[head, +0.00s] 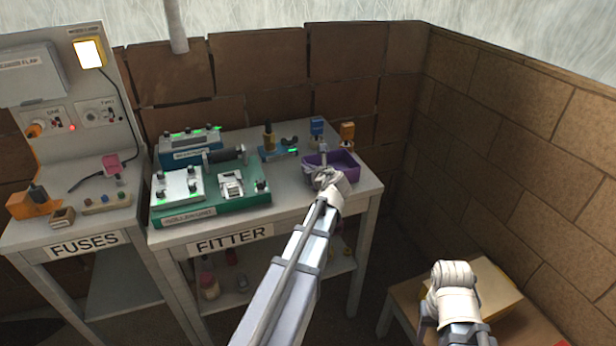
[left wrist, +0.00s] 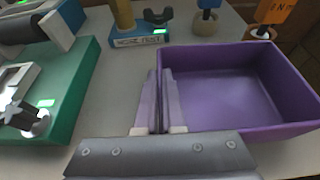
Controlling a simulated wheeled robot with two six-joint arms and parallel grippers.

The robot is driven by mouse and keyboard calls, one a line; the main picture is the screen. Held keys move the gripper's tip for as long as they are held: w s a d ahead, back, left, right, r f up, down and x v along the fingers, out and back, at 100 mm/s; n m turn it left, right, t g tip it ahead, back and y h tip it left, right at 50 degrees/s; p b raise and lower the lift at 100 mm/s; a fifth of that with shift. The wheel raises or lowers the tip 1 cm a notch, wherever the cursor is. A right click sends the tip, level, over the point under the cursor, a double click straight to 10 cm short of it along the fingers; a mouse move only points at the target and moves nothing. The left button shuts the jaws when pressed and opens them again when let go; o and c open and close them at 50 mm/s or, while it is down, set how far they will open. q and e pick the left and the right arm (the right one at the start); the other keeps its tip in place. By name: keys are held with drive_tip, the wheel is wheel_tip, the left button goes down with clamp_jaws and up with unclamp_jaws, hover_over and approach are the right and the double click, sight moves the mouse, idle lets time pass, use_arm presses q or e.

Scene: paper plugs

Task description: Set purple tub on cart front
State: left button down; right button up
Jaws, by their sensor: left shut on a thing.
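The purple tub (head: 346,163) stands at the right end of the FITTER table (head: 285,205). In the left wrist view the empty tub (left wrist: 245,88) fills the right side, open side up. My left gripper (head: 322,163) is at the tub's left side; in the left wrist view its fingers (left wrist: 160,102) are shut on the tub's left wall. I cannot tell whether the tub touches the tabletop. A low tan surface (head: 405,296) with a yellowish block (head: 490,290) shows at the lower right; I cannot tell whether it is the cart. My right gripper is hidden beyond its arm.
A green fixture (head: 225,205) and a blue unit (head: 185,148) stand left of the tub. Small blue-topped (head: 317,127) and orange-topped (head: 347,132) items stand just behind it. The FUSES bench (head: 85,220) is at left. A brick wall (head: 510,130) bounds the right.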

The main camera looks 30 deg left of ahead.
use_arm(q)
drive_tip(key=shift+f, duration=0.1)
drive_tip(key=shift+f, duration=0.1)
drive_tip(key=shift+f, duration=0.15)
drive_tip(key=c, duration=1)
unclamp_jaws()
drive_tip(key=shift+r+p, duration=0.35)
drive_tip(key=shift+r, duration=0.05)
drive_tip(key=p+v, duration=0.4)
drive_tip(key=v, duration=0.8)
drive_tip(key=shift+f, duration=0.15)
